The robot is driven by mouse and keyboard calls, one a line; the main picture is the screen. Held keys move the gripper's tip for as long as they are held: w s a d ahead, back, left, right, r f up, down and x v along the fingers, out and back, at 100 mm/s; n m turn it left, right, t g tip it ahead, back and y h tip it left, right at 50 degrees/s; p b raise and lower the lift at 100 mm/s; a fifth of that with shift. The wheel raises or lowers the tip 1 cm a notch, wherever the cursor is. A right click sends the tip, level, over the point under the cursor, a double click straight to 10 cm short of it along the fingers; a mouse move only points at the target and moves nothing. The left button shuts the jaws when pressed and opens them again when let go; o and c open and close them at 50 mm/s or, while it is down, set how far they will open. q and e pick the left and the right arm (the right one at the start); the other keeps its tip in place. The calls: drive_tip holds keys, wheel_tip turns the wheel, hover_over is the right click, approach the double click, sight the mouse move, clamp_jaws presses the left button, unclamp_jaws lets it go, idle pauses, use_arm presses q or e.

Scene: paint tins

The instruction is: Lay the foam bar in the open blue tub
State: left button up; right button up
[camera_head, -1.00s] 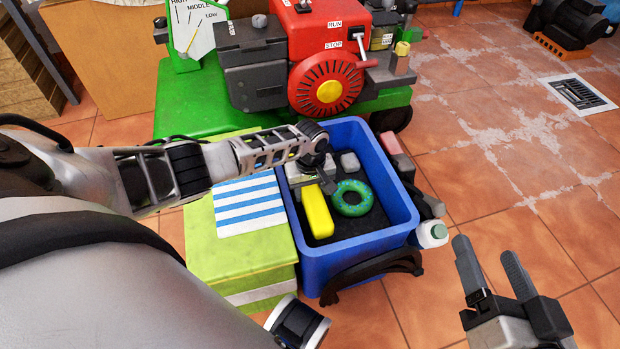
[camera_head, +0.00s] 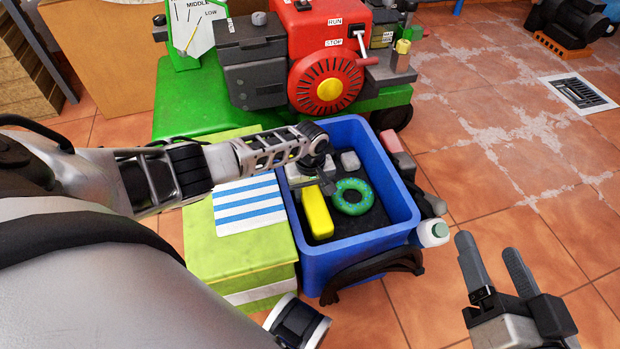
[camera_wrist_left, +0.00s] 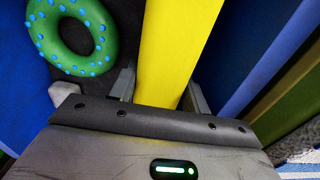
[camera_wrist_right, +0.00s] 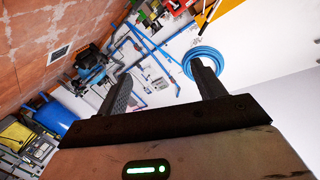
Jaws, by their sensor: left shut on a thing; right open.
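The yellow foam bar (camera_head: 317,214) is inside the open blue tub (camera_head: 373,243), near its left wall. My left gripper (camera_head: 322,184) reaches down into the tub and is shut on the bar's far end. In the left wrist view the foam bar (camera_wrist_left: 176,45) runs between the two fingers (camera_wrist_left: 160,94). I cannot tell whether the bar touches the tub's dark bottom. My right gripper (camera_head: 490,250) is open and empty, out over the floor to the right of the tub.
A green ring with blue dots (camera_head: 352,197) and pale blocks (camera_head: 350,161) lie in the tub. A green box with a striped cloth (camera_head: 248,208) stands to the left, a red engine (camera_head: 325,40) behind. A white bottle (camera_head: 432,233) is to the right. The right floor is mostly clear.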

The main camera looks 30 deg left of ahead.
use_arm(q)
drive_tip(key=shift+f, duration=0.35)
use_arm(e)
drive_tip(key=shift+f, duration=0.2)
use_arm(q)
drive_tip(key=shift+f+b, duration=0.6)
drive_tip(key=shift+b, duration=0.05)
use_arm(e)
drive_tip(key=shift+r, duration=0.1)
use_arm(q)
drive_tip(key=o, duration=1.1)
drive_tip(key=shift+c, duration=0.2)
